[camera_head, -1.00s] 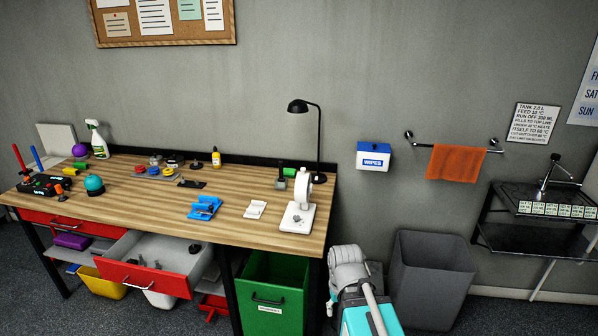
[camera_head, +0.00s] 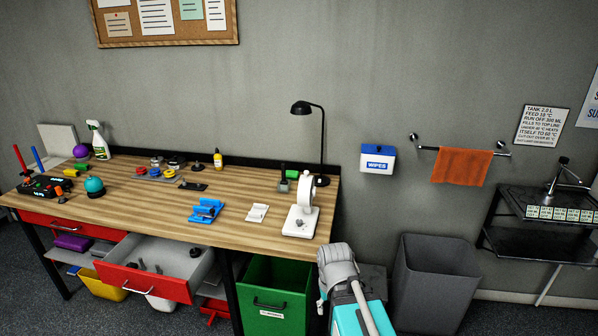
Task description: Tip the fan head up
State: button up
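The white desk fan (camera_head: 304,196) stands near the right front corner of the wooden workbench. Its round head is seen nearly edge-on and looks about upright above a flat white base (camera_head: 299,222) with a small grey part on it. The head's exact tilt is hard to tell at this size. My grey and teal arm shows at the bottom, in front of the bench's right end and apart from the fan. My gripper's fingers cannot be made out.
A black lamp (camera_head: 322,140) stands behind the fan, with a dark grey and green item (camera_head: 283,182) beside it. A white item (camera_head: 257,213) and a blue holder (camera_head: 206,210) lie to its left. An open red drawer (camera_head: 143,281) juts out at the front. A grey bin (camera_head: 434,285) stands right of my arm.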

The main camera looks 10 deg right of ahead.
aim_at(306, 189)
jog(key=i, duration=0.85)
jog(key=z, duration=0.05)
